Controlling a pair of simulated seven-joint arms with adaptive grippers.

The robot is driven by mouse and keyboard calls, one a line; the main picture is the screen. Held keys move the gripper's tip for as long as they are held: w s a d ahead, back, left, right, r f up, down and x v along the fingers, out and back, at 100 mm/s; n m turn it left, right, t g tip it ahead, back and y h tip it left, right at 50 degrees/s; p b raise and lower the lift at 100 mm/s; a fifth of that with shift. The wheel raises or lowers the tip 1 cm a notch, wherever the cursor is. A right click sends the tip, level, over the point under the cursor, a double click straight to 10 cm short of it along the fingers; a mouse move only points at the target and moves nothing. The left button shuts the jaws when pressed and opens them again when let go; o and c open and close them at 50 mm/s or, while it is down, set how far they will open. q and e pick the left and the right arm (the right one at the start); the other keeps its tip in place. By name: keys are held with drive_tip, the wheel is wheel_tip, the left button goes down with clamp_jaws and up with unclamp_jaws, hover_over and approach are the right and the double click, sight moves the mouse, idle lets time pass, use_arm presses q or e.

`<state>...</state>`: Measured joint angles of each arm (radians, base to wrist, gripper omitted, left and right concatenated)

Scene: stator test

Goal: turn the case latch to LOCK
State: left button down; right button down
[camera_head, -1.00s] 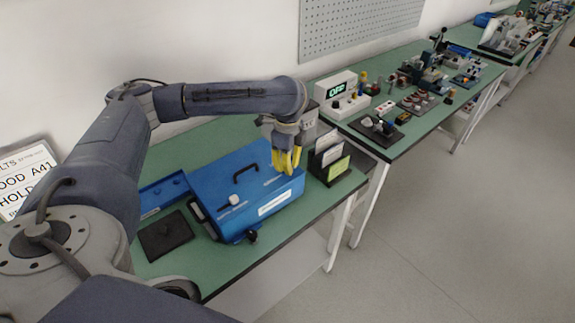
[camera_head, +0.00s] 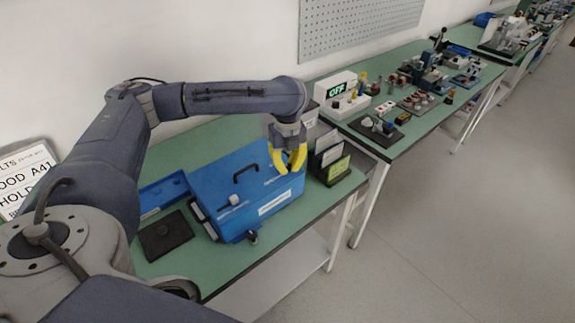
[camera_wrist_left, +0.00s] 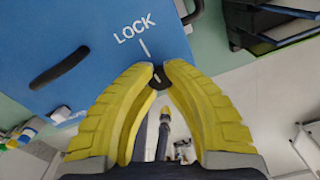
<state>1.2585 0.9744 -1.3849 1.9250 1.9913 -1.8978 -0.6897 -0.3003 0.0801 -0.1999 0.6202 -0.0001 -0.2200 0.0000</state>
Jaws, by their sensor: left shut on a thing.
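The blue case (camera_head: 225,180) lies on the green bench, with a black handle on its lid. My left gripper (camera_head: 288,168) points down at the right end of the lid. In the left wrist view, the yellow fingers (camera_wrist_left: 158,75) come together on the small dark case latch (camera_wrist_left: 158,80), which they mostly hide. White LOCK lettering (camera_wrist_left: 134,28) and a short white mark lie on the blue lid just beyond the fingertips. I cannot tell which way the latch points. My right gripper is not in view.
A black card rack (camera_head: 332,160) stands close to the right of the gripper. A white knob (camera_head: 234,200) sits on the lid's front left. A dark square plate (camera_head: 165,235) and a blue tray (camera_head: 163,193) lie left of the case. More benches with equipment extend behind.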

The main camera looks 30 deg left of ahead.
sight(288, 166)
use_arm(q)
drive_tip(key=shift+m, duration=0.4)
drive_tip(key=c, duration=1.1)
unclamp_jaws()
drive_tip(key=shift+c, duration=0.2)
drive_tip(key=shift+r, duration=0.15)
wheel_tip(288, 166, up, 12)
drive_tip(key=shift+f, duration=0.2)
